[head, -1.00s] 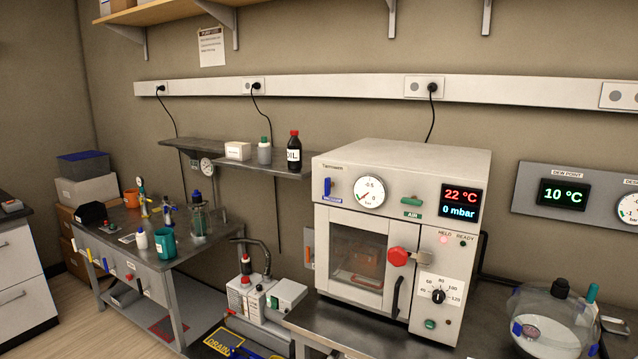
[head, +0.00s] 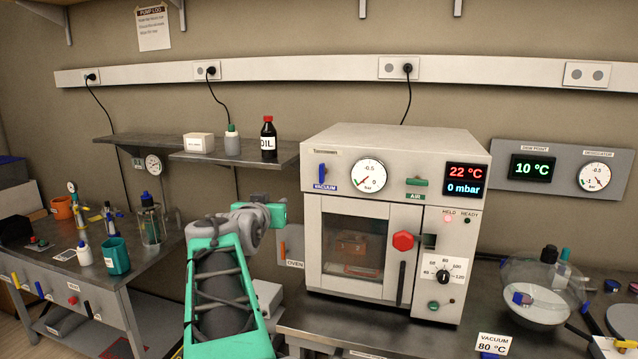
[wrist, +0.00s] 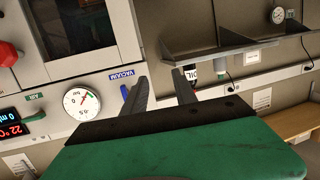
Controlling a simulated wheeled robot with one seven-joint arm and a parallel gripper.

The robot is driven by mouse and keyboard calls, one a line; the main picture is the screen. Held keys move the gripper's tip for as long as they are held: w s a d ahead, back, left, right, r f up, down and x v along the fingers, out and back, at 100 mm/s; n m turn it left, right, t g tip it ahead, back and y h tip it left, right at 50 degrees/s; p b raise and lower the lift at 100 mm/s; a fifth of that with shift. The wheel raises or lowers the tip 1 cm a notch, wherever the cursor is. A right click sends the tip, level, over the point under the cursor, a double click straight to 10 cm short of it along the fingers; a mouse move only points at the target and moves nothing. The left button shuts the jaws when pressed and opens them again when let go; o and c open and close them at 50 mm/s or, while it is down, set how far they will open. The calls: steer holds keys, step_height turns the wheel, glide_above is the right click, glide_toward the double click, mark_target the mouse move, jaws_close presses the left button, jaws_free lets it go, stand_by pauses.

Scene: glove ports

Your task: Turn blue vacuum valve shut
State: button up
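The blue vacuum valve (head: 322,172) is a small lever on the upper left of the white oven's front, above a blue VACUUM label. It stands upright. In the wrist view, which is turned over, the blue lever (wrist: 124,92) shows just left of my fingers. My gripper (wrist: 159,78) is open and empty, with its two dark fingers apart. It is beside the valve, and I see no contact. In the head view my green and grey arm rises at the lower middle, left of the oven; the fingertips cannot be made out there.
The oven (head: 395,145) has a gauge (head: 369,175), a green air valve (head: 417,183) and a red door knob (head: 403,240). The display reads 22 °C and 0 mbar. A shelf (head: 185,157) with bottles is left of the oven. A glass desiccator (head: 545,290) stands right.

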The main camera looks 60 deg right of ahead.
mark_target(321, 173)
steer(key=s+d+r+g+h, duration=0.1)
steer(key=s+d, duration=0.1)
steer(key=d, duration=0.2)
steer(key=s+d+r+m+h+p, duration=0.1)
steer(key=s+d+r, duration=0.1)
steer(key=d, duration=0.2)
steer(key=s+d+r+m+g+h+p, duration=0.1)
steer(key=s+d+r, duration=0.1)
steer(key=d, duration=0.3)
steer(key=shift+g, duration=0.3)
steer(key=shift+d+f, duration=0.1)
steer(key=shift+d, duration=0.5)
steer(key=shift+c, duration=0.4)
jaws_close()
steer(key=shift+w+a+f, duration=0.1)
